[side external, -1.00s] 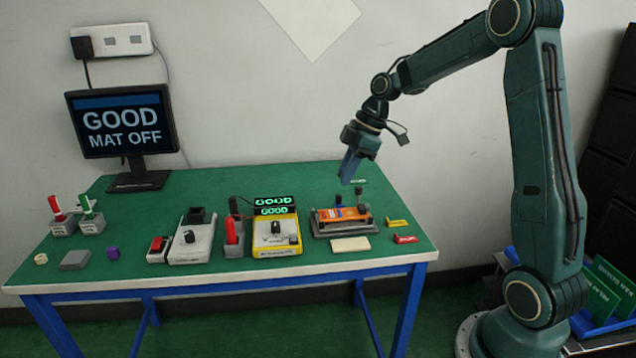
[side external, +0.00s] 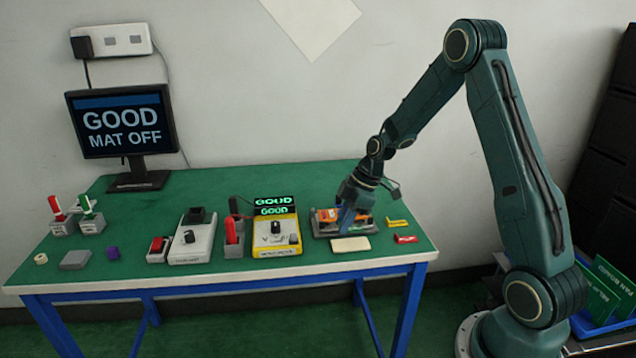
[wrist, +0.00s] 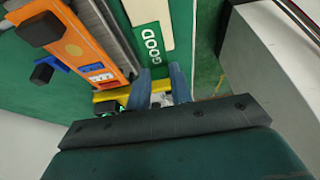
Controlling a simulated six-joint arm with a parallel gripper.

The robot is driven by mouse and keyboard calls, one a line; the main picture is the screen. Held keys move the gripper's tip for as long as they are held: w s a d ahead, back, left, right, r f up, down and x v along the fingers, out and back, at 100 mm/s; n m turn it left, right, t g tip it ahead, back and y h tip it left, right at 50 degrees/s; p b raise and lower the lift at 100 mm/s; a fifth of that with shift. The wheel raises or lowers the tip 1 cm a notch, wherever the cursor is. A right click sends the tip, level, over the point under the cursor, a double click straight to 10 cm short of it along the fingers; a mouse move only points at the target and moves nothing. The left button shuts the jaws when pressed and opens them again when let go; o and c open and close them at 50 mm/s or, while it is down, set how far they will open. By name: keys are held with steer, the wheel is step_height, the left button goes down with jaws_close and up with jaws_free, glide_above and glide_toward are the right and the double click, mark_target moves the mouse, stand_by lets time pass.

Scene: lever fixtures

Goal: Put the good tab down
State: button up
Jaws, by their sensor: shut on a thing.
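The good tab (wrist: 152,42) is green with white "GOOD" lettering. My gripper (wrist: 160,88) is shut on its near end; the fingers straddle it. In the wrist view the tab overlaps the cream pad (wrist: 148,12). I cannot tell whether it touches the pad. In the side view my gripper (side external: 341,230) is low, in front of the orange device (side external: 331,214) and close to the cream pad (side external: 350,244). The tab is hard to make out there. The orange device (wrist: 82,45) lies left of the tab in the wrist view, on its grey fixture.
A yellow tab (side external: 397,222) and a red tab (side external: 405,239) lie to the right. A yellow tester (side external: 276,238) with a lit "GOOD" display stands left of the fixture. The monitor (side external: 122,120) reads "GOOD MAT OFF". The table's front edge (side external: 345,267) is close to the pad.

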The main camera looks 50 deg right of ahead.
mark_target(343, 244)
steer(key=shift+f, duration=0.1)
steer(key=shift+f, duration=2)
steer(key=shift+f, duration=0.1)
steer(key=o, duration=0.9)
steer(key=v, duration=1.2)
steer(key=shift+a, duration=0.1)
